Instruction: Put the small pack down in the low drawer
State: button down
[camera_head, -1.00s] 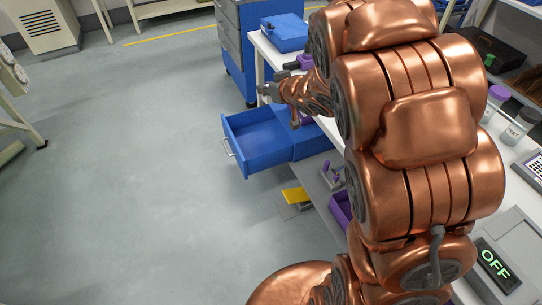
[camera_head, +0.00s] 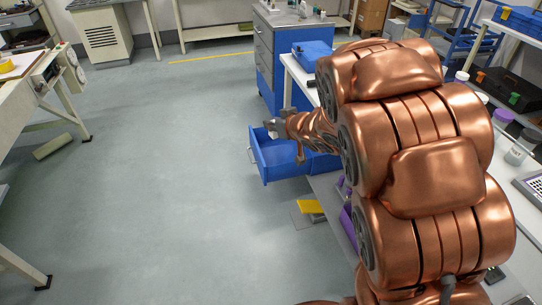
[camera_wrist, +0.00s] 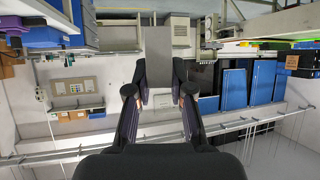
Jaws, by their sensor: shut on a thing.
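The low drawer (camera_head: 277,160) is blue and pulled open below the white table, its handle side facing left. My gripper (camera_head: 272,130) is at the drawer's far side, over its rim or just inside it; the exact height is hard to tell. In the wrist view my gripper (camera_wrist: 158,88) is shut on the small pack, a plain grey block (camera_wrist: 158,50) held between the dark fingertips. In the head view the pack is tiny and not clearly told from the fingers. My copper arm hides the drawer's right part. The visible drawer floor is bare.
A blue and grey cabinet (camera_head: 265,60) stands behind the drawer. A blue case (camera_head: 312,54) lies on the white table. A yellow object (camera_head: 310,206) sits low in front of the drawer. The floor (camera_head: 170,190) to the left is clear.

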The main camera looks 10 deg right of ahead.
aim_at(286, 150)
jog(key=u, duration=0.8)
jog(key=i, duration=1.35)
jog(key=u, duration=0.4)
jog(key=i, duration=1.6)
jog(key=z, duration=1.5)
jog(key=i, duration=0.85)
jog(key=z, duration=0.8)
